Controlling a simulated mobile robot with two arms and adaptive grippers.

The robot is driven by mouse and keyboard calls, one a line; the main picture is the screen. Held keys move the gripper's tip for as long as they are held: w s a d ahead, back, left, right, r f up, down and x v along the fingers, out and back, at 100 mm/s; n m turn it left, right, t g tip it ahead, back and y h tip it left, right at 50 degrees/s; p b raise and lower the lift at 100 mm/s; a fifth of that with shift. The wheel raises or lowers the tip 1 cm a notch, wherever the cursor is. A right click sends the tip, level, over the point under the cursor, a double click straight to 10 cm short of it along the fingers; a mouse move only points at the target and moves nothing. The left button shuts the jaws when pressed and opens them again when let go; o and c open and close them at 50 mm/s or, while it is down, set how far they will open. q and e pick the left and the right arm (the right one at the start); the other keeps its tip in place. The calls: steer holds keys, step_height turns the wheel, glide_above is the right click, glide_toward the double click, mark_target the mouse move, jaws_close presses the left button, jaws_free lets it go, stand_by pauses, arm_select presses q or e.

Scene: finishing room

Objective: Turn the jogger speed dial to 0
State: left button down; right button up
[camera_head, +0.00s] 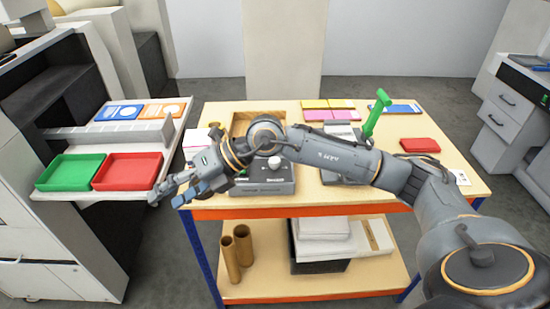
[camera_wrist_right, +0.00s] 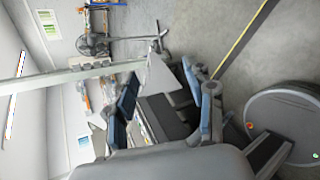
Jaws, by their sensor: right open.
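The jogger (camera_head: 262,188) is a dark grey box on the wooden-topped workbench, with a wooden tray (camera_head: 243,117) behind its front part. A pale round knob (camera_head: 274,162), seemingly its speed dial, shows just below my right arm. The dial's marks and setting are too small to read, and my arm hides part of the jogger. My right gripper (camera_head: 166,197) is left of the jogger, past the bench's left edge, open and empty. In the right wrist view its blue-padded fingers (camera_wrist_right: 166,103) stand apart with nothing between them. My left gripper is not in view.
A side shelf at left holds a green tray (camera_head: 70,172) and a red tray (camera_head: 127,171), close to my right gripper. On the bench's right stand a device with a green lever (camera_head: 377,113) and a red block (camera_head: 420,145). Cardboard tubes (camera_head: 230,258) stand on the lower shelf.

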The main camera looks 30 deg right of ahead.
steer(key=w+d+f+m+h, duration=0.15)
steer(key=d+h, duration=0.25)
steer(key=d, duration=0.4)
steer(key=w+d+f+h, duration=0.1)
steer(key=w+d+h, duration=0.2)
steer(key=d, duration=0.4)
steer(key=m+h, duration=0.3)
steer(key=h, duration=0.3)
glide_toward(275, 160)
steer(key=shift+n, duration=0.25)
steer(key=p+x, duration=0.4)
steer(key=x, duration=0.3)
steer(key=shift+w+f, duration=0.1)
steer(key=shift+f, duration=0.2)
steer(key=shift+w+d+f, duration=0.1)
steer(key=shift+w+f, duration=0.1)
steer(key=shift+f, duration=0.3)
